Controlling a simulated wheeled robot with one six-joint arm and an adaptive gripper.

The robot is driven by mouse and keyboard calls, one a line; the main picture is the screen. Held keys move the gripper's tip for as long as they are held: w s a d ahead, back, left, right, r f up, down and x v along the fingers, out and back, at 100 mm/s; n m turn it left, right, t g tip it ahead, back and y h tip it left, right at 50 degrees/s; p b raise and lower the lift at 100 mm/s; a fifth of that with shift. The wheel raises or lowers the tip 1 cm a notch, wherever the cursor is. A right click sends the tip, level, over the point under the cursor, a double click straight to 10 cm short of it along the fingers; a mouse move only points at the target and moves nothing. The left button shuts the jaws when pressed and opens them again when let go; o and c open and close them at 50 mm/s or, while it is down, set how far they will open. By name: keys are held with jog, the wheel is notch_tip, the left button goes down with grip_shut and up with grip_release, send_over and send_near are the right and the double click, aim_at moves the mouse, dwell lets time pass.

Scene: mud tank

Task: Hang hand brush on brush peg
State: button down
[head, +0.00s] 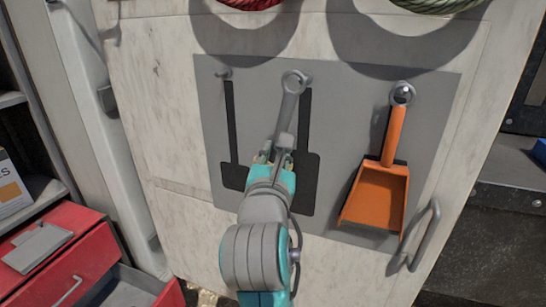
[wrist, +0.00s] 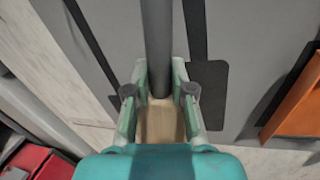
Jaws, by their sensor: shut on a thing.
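The hand brush has a grey handle (head: 287,108) with a ring at its top end. My gripper (head: 275,152) is shut on the brush's lower part, a pale beige block (wrist: 160,122) between the fingers in the wrist view. The handle rises away from the gripper, slightly tilted. The ring (head: 296,80) overlaps the middle peg position on the grey board (head: 345,85); I cannot tell whether it is around the peg or in front of it. A dark painted outline (head: 304,180) shows behind the brush. The brush's bristles are hidden by my arm.
An orange dustpan (head: 380,190) hangs at the right of the board. The left peg (head: 222,74) is bare above another dark outline (head: 233,130). Coiled hoses hang above. A door handle (head: 425,235) sticks out at lower right; red drawers (head: 60,250) stand at lower left.

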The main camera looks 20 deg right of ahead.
jog(key=shift+w+d+f, duration=0.15)
jog(key=shift+w+d, duration=0.95)
jog(key=shift+w, duration=0.25)
jog(key=shift+w+d+f, duration=0.35)
jog(key=shift+w+f, duration=0.15)
jog(key=shift+f, duration=0.05)
jog(key=c, duration=0.9)
grip_release()
jog(key=shift+f, duration=0.1)
